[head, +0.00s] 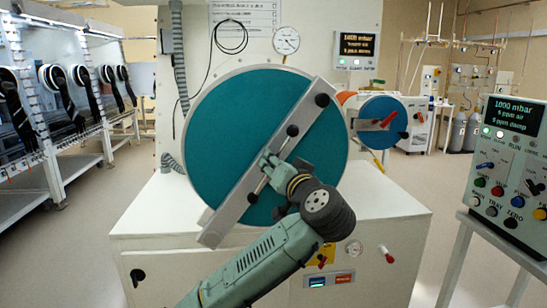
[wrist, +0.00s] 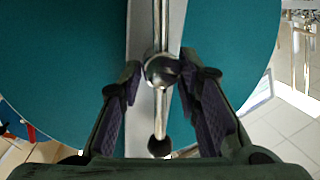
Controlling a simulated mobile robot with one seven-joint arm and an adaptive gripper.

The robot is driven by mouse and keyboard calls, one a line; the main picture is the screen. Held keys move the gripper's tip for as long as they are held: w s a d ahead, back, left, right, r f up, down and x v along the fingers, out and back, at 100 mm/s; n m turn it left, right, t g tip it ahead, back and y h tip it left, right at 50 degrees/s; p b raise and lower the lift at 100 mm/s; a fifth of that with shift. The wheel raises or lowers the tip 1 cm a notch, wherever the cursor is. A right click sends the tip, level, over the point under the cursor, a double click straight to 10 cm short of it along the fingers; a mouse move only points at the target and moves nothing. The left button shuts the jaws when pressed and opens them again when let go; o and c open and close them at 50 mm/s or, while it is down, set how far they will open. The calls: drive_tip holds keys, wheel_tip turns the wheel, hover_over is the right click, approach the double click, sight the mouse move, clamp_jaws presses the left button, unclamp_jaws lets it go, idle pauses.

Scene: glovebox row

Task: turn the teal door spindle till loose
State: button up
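The large round teal door (head: 215,135) fills the middle of the head view, with a grey bar (head: 312,104) slanting across it from upper right to lower left. The door spindle is a metal rod with black end knobs (head: 292,130), lying slanted across the bar. In the wrist view its shiny round hub (wrist: 162,69) sits between my fingertips, with one dark knob (wrist: 159,147) below it. My gripper (wrist: 160,78) is open around the hub, with a gap at the left finger; contact at the right finger is unclear. In the head view my gripper (head: 271,166) partly hides the spindle's middle.
A smaller teal door (head: 378,108) with a red handle (head: 389,119) stands to the right. A control panel (head: 505,165) is at the far right, reading 1000 mbar. The white cabinet top (head: 390,205) extends below the door. Glove ports line the left; floor is free on both sides.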

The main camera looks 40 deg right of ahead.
drive_tip(key=shift+w+d, duration=0.2)
drive_tip(key=shift+w, duration=0.4)
drive_tip(key=shift+c, duration=0.6)
clamp_jaws()
